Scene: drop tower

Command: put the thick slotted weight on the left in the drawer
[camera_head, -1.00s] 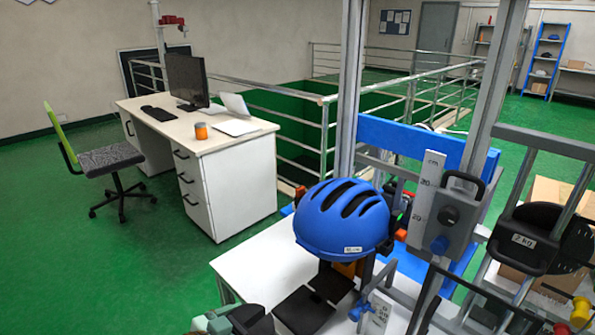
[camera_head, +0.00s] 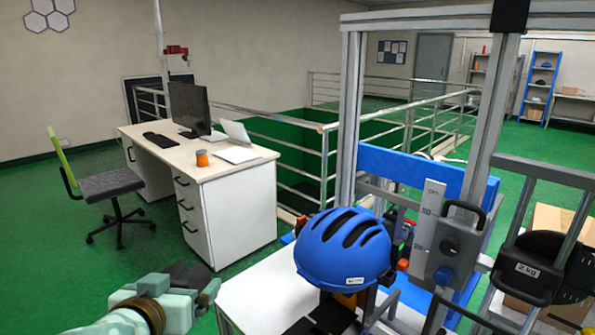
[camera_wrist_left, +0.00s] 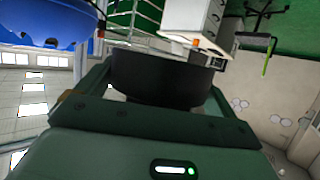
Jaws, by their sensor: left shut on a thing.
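My left gripper (camera_head: 188,285) is at the lower left of the head view, beside the white table's left edge. It is shut on a thick black slotted weight (camera_head: 182,272), partly hidden by the fingers. In the left wrist view the weight (camera_wrist_left: 160,78) shows as a dark, thick disc at the jaws. The drawers look closed. My right gripper is not in view.
A blue helmet (camera_head: 343,248) sits over the white table (camera_head: 262,290), beside the drop tower's metal frame (camera_head: 347,120). A green-backed chair (camera_head: 110,185) stands left of the desk. An orange pot (camera_head: 202,158) is on the desktop. Green floor between gripper and desk is clear.

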